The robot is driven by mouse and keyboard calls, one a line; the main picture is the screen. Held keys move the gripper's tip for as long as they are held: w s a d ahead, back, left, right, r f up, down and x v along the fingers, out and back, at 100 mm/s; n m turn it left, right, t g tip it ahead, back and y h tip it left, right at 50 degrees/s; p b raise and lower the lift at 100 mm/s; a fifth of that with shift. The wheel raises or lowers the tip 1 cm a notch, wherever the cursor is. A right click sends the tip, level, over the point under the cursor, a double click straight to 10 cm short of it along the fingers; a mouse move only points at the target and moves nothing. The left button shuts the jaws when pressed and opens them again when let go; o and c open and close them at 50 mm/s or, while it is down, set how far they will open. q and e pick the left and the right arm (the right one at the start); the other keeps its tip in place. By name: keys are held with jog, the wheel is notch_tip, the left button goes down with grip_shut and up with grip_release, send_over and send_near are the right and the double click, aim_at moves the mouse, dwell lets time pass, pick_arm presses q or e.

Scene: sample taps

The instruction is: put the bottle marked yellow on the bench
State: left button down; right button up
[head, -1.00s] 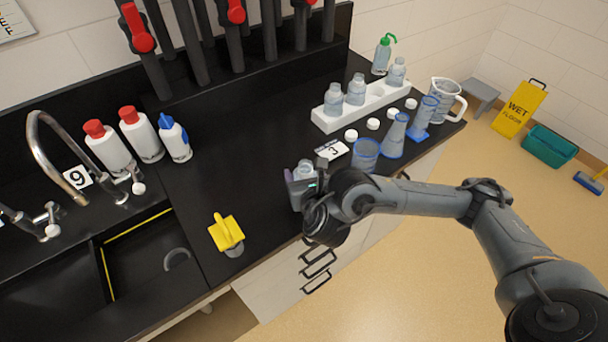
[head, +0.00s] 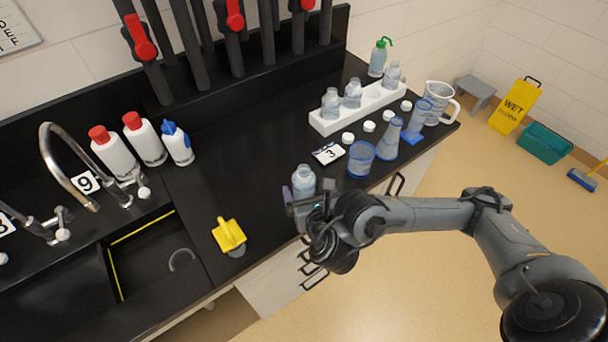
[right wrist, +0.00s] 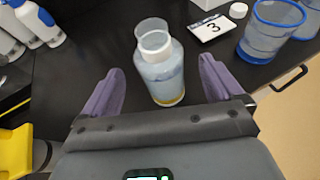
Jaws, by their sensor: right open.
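A clear bottle with a white ring at its neck and a yellow band near its base (right wrist: 163,78) stands upright on the black bench (head: 240,160). It also shows in the head view (head: 304,182), near the bench's front edge. My right gripper (head: 300,205) is open, its purple fingers apart on either side of the bottle in the right wrist view, with gaps showing. The gripper's body hides the bottle's lower part in the head view. My left gripper is not in view.
A white rack (head: 360,112) with several similar bottles stands at the back right. A blue-rimmed beaker (head: 361,160), a "3" card (head: 328,153) and white caps lie nearer. A yellow-handled object (head: 229,235) sits left, beside the sink (head: 150,262). The middle bench is clear.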

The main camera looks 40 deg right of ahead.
jog(key=s+a+f+m+g+y+p, duration=0.1)
jog(key=s+a+f+m+g+y, duration=0.4)
jog(key=s+a+m, duration=0.65)
jog(key=s+d+f+m+g+y, duration=0.1)
jog(key=s+d+f+m+g, duration=0.2)
jog(key=m, duration=1.4)
jog(key=s+d+f, duration=0.1)
jog(key=s+f, duration=0.2)
jog(key=f, duration=0.2)
jog(key=shift+d+f+y, duration=0.2)
jog(key=shift+y, duration=0.1)
jog(key=shift+s+r+p, duration=0.1)
jog(key=shift+p, duration=0.2)
notch_tip(320, 180, up, 33)
jog(key=p, duration=3.3)
